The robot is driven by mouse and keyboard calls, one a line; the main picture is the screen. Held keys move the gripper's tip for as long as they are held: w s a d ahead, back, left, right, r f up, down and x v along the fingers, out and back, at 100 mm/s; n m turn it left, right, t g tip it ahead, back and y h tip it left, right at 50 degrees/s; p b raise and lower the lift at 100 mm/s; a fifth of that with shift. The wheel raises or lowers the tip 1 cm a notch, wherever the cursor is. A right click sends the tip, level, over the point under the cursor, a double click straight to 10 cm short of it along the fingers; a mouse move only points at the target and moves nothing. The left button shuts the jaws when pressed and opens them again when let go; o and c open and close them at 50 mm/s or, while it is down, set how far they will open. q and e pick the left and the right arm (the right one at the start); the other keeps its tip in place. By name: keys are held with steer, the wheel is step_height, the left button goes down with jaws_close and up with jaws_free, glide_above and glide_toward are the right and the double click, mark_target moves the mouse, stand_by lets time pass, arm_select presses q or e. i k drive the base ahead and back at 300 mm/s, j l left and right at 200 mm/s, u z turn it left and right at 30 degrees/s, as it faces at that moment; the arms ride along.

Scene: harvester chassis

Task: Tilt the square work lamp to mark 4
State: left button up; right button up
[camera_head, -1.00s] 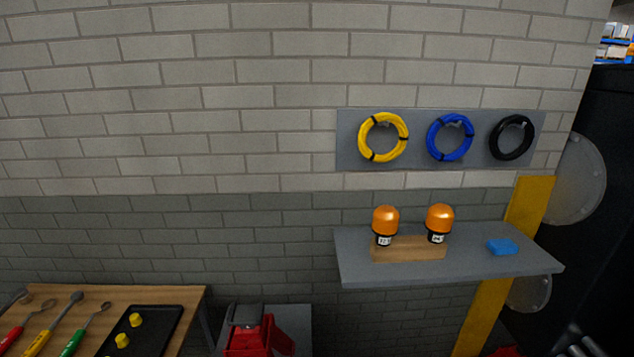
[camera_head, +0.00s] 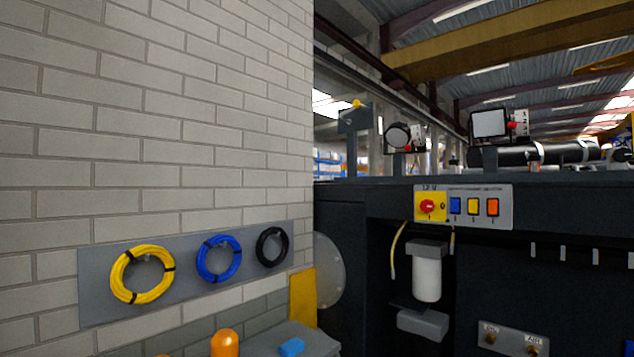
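The square work lamp (camera_head: 488,124) stands on a post on top of the dark chassis, right of centre. It has a pale square face in a black frame, with a red part and a white marked plate (camera_head: 519,122) at its right side. The plate's marks are too small to read, so the tilt setting cannot be told. A round lamp (camera_head: 397,136) with a similar plate and red part stands to its left. Neither of my grippers shows in the head view.
The chassis (camera_head: 375,205) carries a switch panel (camera_head: 463,206) with a red knob and coloured switches, and a white filter canister (camera_head: 427,275) below. A brick wall on the left holds yellow (camera_head: 142,274), blue (camera_head: 218,258) and black (camera_head: 272,246) coils above a grey shelf (camera_head: 312,342).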

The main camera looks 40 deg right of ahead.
mark_target(489, 122)
steer(key=z, duration=2.65)
